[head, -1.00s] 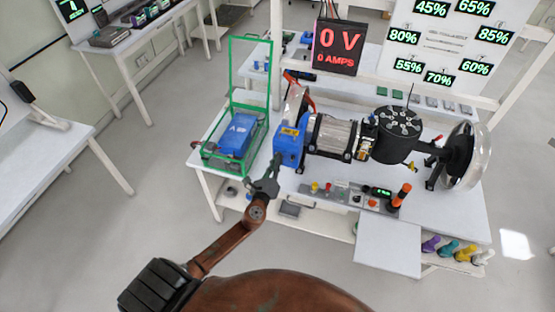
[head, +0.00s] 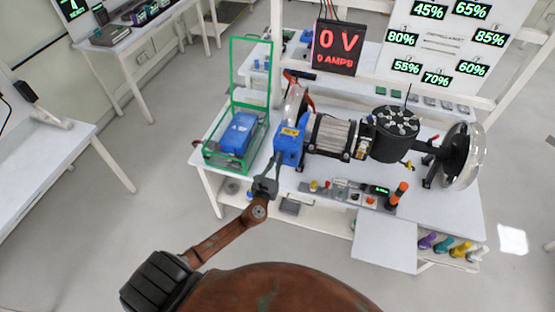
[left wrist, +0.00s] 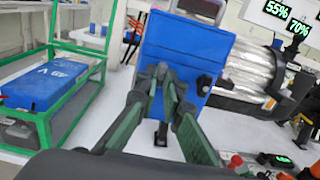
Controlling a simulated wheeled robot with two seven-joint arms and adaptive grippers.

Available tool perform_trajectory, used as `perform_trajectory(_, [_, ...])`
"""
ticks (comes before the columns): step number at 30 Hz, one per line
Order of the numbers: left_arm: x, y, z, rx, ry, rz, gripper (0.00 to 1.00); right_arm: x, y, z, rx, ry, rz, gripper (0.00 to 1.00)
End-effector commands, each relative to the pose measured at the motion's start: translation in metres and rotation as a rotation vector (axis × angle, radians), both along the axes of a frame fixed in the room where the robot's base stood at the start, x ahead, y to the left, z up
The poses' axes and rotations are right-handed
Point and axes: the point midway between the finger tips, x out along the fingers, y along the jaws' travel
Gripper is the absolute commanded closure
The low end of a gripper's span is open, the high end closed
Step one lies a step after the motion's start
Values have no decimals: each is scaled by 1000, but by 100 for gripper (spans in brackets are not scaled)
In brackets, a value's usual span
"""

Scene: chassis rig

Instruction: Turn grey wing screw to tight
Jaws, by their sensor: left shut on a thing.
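My left gripper (head: 275,164) is at the front of a blue box-shaped unit (head: 289,148) at the left end of the chassis rig. In the left wrist view, its grey-green fingers (left wrist: 162,78) come together against the lower front face of the blue unit (left wrist: 190,45). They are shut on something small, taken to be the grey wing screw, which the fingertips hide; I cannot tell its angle. A small black knob (left wrist: 205,85) shows on the unit right of the fingers. My right gripper is not in view.
A green frame (head: 232,163) holding a blue box (head: 239,132) stands left of the unit. A silver cylinder (head: 331,136) and a black drum (head: 396,134) continue the rig rightward. A control panel with buttons (head: 345,190) lies along the table's front edge.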

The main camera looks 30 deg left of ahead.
Motion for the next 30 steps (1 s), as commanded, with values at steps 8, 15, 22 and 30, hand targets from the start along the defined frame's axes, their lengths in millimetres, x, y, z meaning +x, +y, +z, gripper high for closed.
perform_trajectory(8, [-1,-1,-2,13,6,-2,100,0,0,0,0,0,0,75])
perform_trajectory(15, [-1,-1,-2,12,6,-2,89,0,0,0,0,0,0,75])
perform_trajectory(22, [0,0,-1,10,5,-1,75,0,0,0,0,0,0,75])
perform_trajectory(30, [-2,0,-1,10,4,0,75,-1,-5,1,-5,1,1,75])
